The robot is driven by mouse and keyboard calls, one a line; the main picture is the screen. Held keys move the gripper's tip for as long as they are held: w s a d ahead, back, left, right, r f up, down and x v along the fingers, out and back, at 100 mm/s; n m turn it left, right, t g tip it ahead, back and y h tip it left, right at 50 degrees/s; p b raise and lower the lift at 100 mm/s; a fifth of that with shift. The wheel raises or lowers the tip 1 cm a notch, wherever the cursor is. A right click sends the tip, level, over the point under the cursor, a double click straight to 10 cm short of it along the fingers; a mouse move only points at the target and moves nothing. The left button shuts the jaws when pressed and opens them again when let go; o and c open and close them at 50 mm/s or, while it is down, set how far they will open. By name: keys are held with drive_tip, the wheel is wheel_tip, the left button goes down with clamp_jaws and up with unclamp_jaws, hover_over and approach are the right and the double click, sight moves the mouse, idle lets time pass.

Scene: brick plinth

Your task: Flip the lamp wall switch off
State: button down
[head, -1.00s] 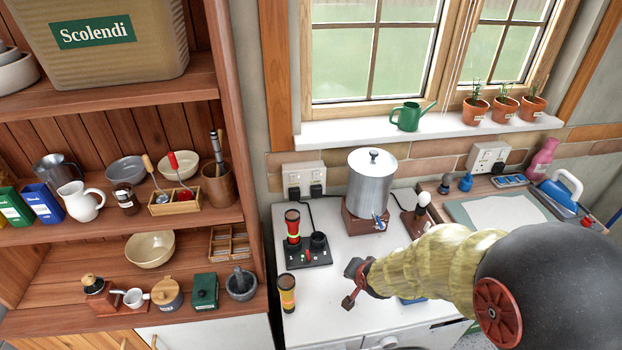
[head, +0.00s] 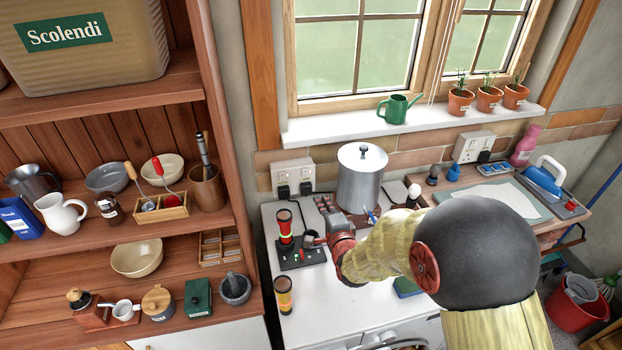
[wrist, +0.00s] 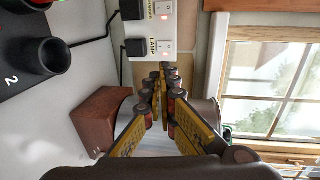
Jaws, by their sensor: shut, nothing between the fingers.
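The white wall plate (head: 293,174) is on the wall below the window at the counter's back left. In the wrist view, the lamp switch (wrist: 165,46) is a white rocker beside a "LAMP" label, with a small orange light. A second rocker (wrist: 167,8) with its own light sits above it. My gripper (wrist: 165,72) is shut and empty. Its fingertips appear just below the lamp switch in the wrist picture; whether they touch the plate I cannot tell. In the head view my gripper (head: 312,240) is over the counter, in front of the plate.
A metal urn (head: 360,180) stands right of the plate, on a brown plinth (wrist: 103,118). A black charging base (head: 300,253) with a red torch (head: 285,228) is on the left. Black plugs and cables hang from the plate. A yellow torch (head: 283,294) stands nearer the front.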

drive_tip(key=b, duration=0.2)
approach(309, 172)
drive_tip(key=x, duration=0.4)
drive_tip(key=shift+a+f, duration=0.15)
drive_tip(key=shift+f, duration=0.1)
drive_tip(key=shift+w+a+r, duration=0.15)
drive_tip(key=shift+w, duration=0.55)
drive_tip(key=shift+b, duration=0.3)
drive_tip(key=shift+w+a+r+b, duration=0.1)
drive_tip(key=shift+w+b, duration=0.15)
drive_tip(key=shift+b, duration=0.05)
drive_tip(key=shift+w+r, duration=0.25)
drive_tip(key=shift+r, duration=0.05)
drive_tip(key=shift+f, duration=0.15)
drive_tip(key=shift+s, duration=0.15)
